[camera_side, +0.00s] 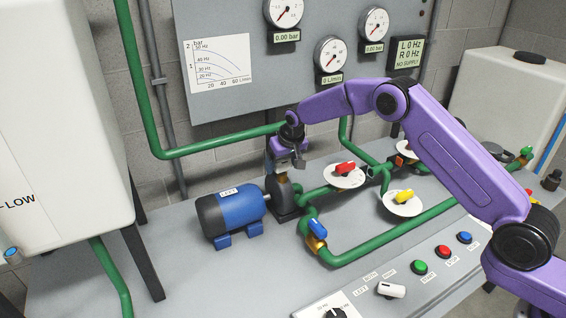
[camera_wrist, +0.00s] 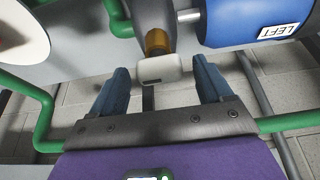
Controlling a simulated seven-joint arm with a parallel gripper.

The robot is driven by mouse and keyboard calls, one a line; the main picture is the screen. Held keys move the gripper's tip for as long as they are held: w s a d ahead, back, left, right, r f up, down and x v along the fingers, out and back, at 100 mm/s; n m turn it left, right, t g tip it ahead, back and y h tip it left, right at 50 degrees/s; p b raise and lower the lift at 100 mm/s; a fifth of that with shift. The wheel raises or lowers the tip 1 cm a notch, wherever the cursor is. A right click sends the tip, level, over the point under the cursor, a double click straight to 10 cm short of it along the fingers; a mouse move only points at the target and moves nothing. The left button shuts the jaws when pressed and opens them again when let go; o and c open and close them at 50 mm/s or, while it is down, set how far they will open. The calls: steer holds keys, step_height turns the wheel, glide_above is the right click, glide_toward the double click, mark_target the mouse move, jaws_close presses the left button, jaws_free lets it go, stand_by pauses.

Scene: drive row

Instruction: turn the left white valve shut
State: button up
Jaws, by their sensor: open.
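The left white valve shows in the wrist view as a short white handle (camera_wrist: 160,70) on a brass body (camera_wrist: 157,42), beside the blue LEFT motor (camera_wrist: 252,20). My gripper (camera_wrist: 161,78) is open, with one blue-grey finger on each side of the handle and a visible gap on both sides. I cannot tell how far the fingertips reach along the handle. In the side view my gripper (camera_side: 287,162) is above and behind the right end of the LEFT motor (camera_side: 238,205), at the left pump. The white handle is hidden or too small to make out there.
Green pipes (camera_side: 390,237) carry red (camera_side: 345,168), yellow (camera_side: 404,196) and blue (camera_side: 316,228) valve handles to the right. The gauge panel (camera_side: 225,100) stands behind my gripper. A white tank (camera_side: 60,120) is at left. Control buttons (camera_side: 421,267) are in front.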

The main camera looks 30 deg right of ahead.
steer(key=v, duration=1.7)
steer(key=shift+s+r, duration=0.15)
steer(key=shift+s+a, duration=0.1)
steer(key=shift+a, duration=0.05)
